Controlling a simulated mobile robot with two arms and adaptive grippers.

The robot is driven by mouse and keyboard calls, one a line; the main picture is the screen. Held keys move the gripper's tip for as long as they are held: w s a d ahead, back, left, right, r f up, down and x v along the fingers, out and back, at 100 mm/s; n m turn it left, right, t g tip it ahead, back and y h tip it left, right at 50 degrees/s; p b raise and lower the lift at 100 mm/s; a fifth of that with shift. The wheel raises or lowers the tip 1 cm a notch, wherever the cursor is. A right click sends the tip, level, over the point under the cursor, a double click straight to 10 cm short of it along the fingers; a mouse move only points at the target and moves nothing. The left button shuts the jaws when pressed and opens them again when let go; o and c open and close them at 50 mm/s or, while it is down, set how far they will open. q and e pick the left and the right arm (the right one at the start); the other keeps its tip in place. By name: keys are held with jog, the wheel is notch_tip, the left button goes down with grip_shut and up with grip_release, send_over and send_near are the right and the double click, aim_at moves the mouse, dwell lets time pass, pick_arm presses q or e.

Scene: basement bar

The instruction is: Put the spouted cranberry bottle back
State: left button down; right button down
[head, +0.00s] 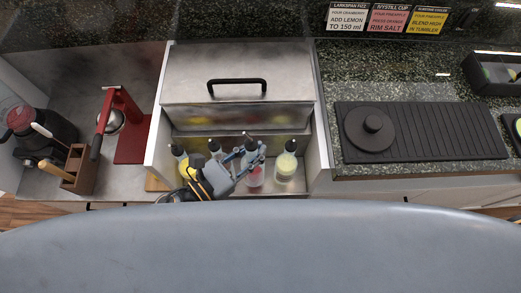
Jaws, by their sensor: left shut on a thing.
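The spouted cranberry bottle (256,178) has red-pink liquid and a dark spout. It is upright in the steel well (298,184) in the middle of the head view. My left gripper (249,158) is shut on it near its upper part and hides some of it. I cannot tell whether its base touches the well floor. A pale yellow spouted bottle (286,162) stands just to its right. A yellow spouted bottle (180,155) and another dark-spouted bottle (215,147) stand to its left, partly behind my arm. My right gripper is not in view.
A lidded steel bin (238,85) with a black handle stands behind the bottles. White side walls (320,140) bound the well. A red press (130,130) and a wooden caddy (80,165) are left. A black ribbed mat (450,130) with a round lid (370,128) is right.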

pick_arm(q)
jog(key=shift+w+d+f, duration=0.3)
jog(key=shift+w+f, duration=0.05)
jog(key=shift+f, duration=0.15)
jog(key=shift+w+d+f, duration=0.3)
jog(key=shift+w+f, duration=0.05)
jog(key=shift+f, duration=0.15)
notch_tip(320, 180, down, 3)
jog(key=shift+w+f+b, duration=0.1)
jog(key=shift+f+b, duration=0.1)
jog(key=shift+b, duration=0.1)
jog(key=shift+f, duration=0.15)
jog(key=c, duration=1.2)
grip_release()
jog(key=shift+o, duration=0.2)
